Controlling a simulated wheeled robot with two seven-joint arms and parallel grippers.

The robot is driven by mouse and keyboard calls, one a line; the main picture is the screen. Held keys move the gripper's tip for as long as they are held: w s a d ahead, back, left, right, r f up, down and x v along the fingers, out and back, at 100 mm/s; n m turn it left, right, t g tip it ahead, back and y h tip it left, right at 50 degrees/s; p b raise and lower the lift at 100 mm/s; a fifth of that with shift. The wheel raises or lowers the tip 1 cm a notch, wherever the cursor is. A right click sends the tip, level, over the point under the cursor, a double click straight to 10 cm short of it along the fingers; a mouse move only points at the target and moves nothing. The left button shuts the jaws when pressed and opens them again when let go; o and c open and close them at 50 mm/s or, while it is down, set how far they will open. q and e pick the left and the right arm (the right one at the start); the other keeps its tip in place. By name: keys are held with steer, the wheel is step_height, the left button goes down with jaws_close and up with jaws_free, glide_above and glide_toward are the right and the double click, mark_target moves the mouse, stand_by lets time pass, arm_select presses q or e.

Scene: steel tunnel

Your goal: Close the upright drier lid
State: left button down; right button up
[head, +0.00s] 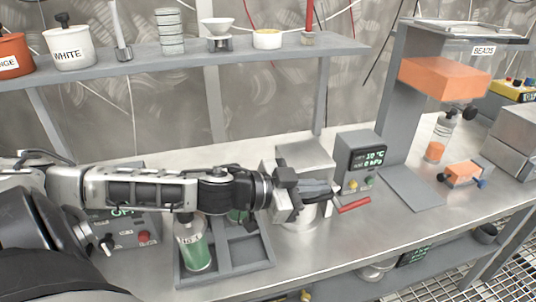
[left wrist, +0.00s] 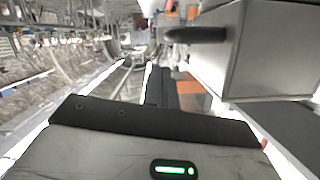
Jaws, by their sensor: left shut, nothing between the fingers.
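The drier stands mid-bench in the head view, a pale round body (head: 298,218) partly hidden behind my left gripper. A grey, flat-faced lid (head: 305,157) stands raised behind it. My left gripper (head: 333,192) is shut and empty, in front of the lid's lower part and over the drier's top; I cannot tell if it touches either. In the left wrist view, the shut fingers (left wrist: 158,86) point ahead, and a grey block with a dark handle (left wrist: 240,50) is close on the right, probably the lid. My right gripper is not in view.
A control box (head: 361,160) with a display stands right of the drier, with a red bar (head: 354,205) before it. A rack (head: 250,252) with a green jar (head: 194,248) is left of the drier. A shelf (head: 200,52) runs behind, and a bead hopper (head: 445,76) stands right.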

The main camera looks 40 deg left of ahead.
arm_select(q)
steer(key=r+p+v, duration=0.1)
steer(key=p+v, duration=0.1)
steer(key=v, duration=0.8)
steer(key=shift+r+p, duration=0.2)
steer(key=shift+p, duration=0.15)
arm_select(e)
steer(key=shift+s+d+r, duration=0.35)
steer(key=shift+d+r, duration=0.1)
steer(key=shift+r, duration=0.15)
arm_select(q)
steer(key=shift+s+d, duration=0.1)
